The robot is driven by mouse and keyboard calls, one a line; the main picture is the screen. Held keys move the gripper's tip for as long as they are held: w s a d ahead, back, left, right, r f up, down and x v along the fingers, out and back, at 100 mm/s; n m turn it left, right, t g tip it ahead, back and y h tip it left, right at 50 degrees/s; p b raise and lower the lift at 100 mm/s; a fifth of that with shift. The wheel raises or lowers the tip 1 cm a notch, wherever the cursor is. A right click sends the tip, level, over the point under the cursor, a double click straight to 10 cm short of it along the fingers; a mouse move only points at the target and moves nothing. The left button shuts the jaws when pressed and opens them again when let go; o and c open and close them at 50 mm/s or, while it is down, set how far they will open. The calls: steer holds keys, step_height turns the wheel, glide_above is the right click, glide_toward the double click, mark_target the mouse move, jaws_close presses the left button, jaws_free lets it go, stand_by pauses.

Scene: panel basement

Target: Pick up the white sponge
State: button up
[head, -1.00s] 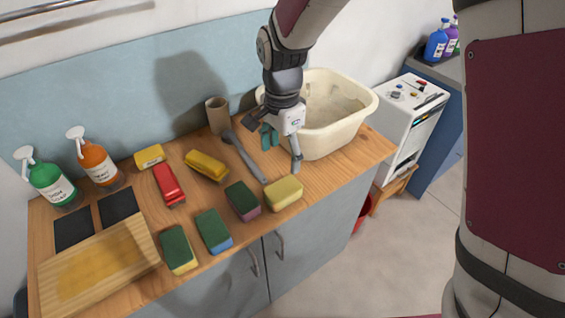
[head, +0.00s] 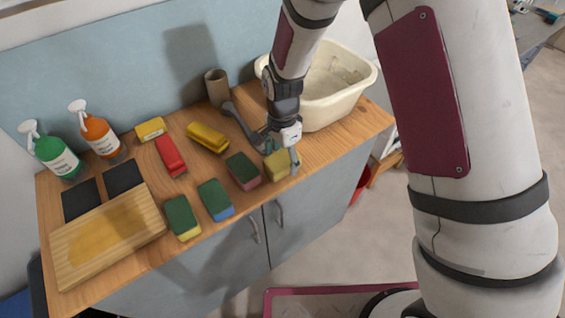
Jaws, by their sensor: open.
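No plainly white sponge shows in the head view. The palest one is a cream-yellow sponge (head: 276,168) near the counter's front edge, at the right end of a row of sponges. My gripper (head: 281,157) is open and right over this sponge, pointing down. One finger comes down at the sponge's right side and covers part of it. I cannot tell whether the fingers touch it.
Green-topped sponges stand close on the left: one purple-sided (head: 243,170), one blue-sided (head: 215,199), one yellow-sided (head: 182,217). A grey-handled tool (head: 238,121) lies behind. A cream basin (head: 345,105) stands behind right. A cutting board (head: 140,231) lies at left.

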steer(key=shift+f, duration=0.9)
steer(key=c, duration=0.9)
steer(key=shift+r, duration=0.15)
